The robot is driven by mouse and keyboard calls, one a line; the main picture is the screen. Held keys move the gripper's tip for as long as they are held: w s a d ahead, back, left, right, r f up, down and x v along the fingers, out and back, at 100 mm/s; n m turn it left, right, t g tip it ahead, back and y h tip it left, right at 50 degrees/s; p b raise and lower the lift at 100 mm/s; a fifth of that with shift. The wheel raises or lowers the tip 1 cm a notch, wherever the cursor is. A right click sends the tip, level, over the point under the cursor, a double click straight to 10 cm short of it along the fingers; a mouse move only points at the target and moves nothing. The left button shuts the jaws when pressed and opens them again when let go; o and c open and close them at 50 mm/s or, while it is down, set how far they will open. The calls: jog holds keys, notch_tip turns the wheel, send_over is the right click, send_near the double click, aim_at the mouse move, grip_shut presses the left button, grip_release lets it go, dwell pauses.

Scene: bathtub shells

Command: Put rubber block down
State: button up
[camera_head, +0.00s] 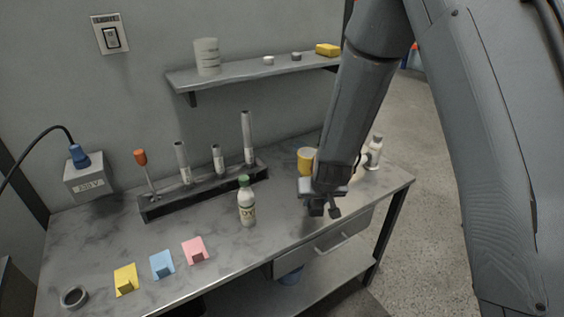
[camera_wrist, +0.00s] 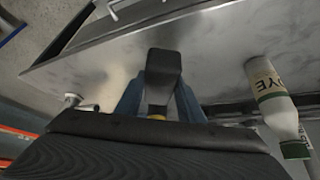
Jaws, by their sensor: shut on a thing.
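My gripper (camera_head: 324,207) is over the right part of the grey workbench (camera_head: 225,237), near its front edge. In the wrist view its two blue-grey fingers (camera_wrist: 158,100) are shut on a dark rubber block (camera_wrist: 163,68). The block's dark end points out past the fingertips. In the head view the block is hard to tell apart from the dark gripper. I cannot tell whether the block touches the bench top.
A DYE bottle (camera_head: 247,204) stands left of my gripper; it also shows in the wrist view (camera_wrist: 272,92). A tube rack (camera_head: 205,190) and coloured notes (camera_head: 162,264) are left. The front middle bench is clear.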

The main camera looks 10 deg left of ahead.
jog(key=w+a+r, duration=0.1)
jog(key=w+a, duration=0.1)
jog(key=a, duration=0.5)
jog(key=w+a+r+n, duration=0.1)
jog(key=w+a+r, duration=0.1)
jog(key=a, duration=0.5)
jog(key=shift+w+y, duration=0.3)
jog(key=shift+w, duration=0.25)
